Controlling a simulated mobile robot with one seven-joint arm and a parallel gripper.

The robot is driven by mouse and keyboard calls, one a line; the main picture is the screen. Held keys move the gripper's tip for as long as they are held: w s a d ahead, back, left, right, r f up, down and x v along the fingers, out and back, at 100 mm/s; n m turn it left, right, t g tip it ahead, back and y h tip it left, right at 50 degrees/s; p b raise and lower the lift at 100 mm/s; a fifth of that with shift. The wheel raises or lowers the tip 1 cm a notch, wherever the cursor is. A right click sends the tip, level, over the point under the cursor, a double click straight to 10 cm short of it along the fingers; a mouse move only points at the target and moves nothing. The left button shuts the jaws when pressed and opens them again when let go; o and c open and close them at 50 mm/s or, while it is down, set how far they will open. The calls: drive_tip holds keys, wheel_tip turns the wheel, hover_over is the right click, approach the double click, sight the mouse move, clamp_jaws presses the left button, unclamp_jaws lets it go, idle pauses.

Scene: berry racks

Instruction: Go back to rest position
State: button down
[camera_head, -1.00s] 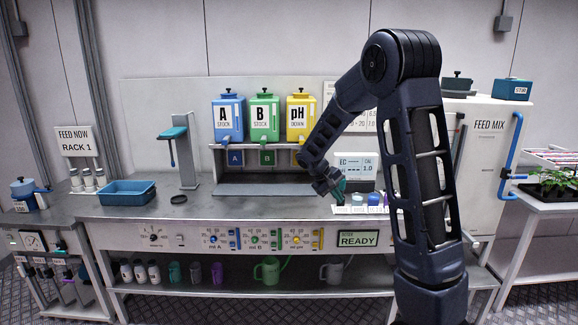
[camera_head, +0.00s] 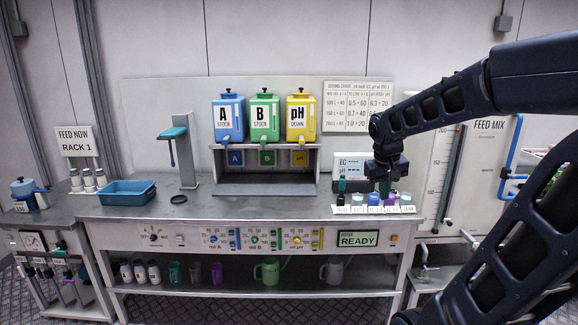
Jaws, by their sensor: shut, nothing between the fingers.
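My gripper (camera_head: 386,190) points down over the right end of the bench, just above or in front of a row of small capped containers (camera_head: 374,199). Its fingers are small and dark teal in this view, shut with nothing seen between them. I cannot tell whether the fingertips touch the containers. My dark blue arm reaches in from the right edge, with the forearm stretched left and the wrist bent down.
The metal bench (camera_head: 250,207) holds a blue tray (camera_head: 127,192), a grey stand (camera_head: 188,150) and a rack with stock tanks A (camera_head: 228,118), B (camera_head: 264,118) and pH (camera_head: 301,118). An EC meter (camera_head: 348,165) stands just left of my gripper. The bench's middle front is clear.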

drive_tip(key=s+m+t+y, duration=0.1)
drive_tip(key=s+t, duration=0.1)
drive_tip(key=s, duration=0.9)
drive_tip(key=shift+s+r+y, duration=0.2)
drive_tip(key=shift+r+y, duration=0.1)
drive_tip(key=shift+r, duration=0.15)
drive_tip(key=shift+d, duration=0.1)
idle(1.6)
